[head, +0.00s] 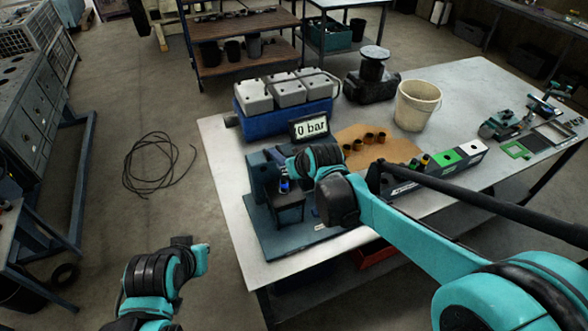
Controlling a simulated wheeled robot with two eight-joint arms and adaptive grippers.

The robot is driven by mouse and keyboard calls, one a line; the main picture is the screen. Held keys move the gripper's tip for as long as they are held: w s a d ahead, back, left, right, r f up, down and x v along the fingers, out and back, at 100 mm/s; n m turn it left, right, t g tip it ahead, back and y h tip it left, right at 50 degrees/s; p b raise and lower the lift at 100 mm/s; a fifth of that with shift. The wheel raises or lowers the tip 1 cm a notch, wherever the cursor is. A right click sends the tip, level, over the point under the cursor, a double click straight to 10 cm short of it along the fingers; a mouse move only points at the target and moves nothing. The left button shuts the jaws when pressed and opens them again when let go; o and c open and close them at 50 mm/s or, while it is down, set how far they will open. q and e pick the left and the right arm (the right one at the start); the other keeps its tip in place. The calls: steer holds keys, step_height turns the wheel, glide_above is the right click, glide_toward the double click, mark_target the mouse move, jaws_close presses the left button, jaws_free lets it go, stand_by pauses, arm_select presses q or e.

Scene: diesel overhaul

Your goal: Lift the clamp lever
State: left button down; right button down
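The test stand (292,222) is a dark blue-grey fixture on the near left part of the table, with a small bright blue part (284,186) at its middle. A display reading "0 bar" (311,127) stands behind it. I cannot make out the clamp lever; it may be hidden by my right wrist. My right gripper (293,164) is close to the fixture's upper right side, and its fingers are too small and covered to read. My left gripper (198,252) is off the table at the lower left, well apart from the fixture, and its fingers are unclear.
A blue crate (262,124) with white-grey canisters stands behind the display. A cream bucket (416,104), brown cups on a mat (405,149) and green, white and black boxes (445,162) are to the right. A cable coil (155,163) lies on the floor left.

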steer(key=shift+w+a+r+g+h+p, duration=0.15)
steer(key=shift+w+r+g+p, duration=0.35)
steer(key=shift+r, duration=0.25)
steer(key=shift+w+a+r+g+h+p, duration=0.15)
steer(key=shift+w+r+g+p, duration=0.35)
steer(key=shift+r, duration=0.2)
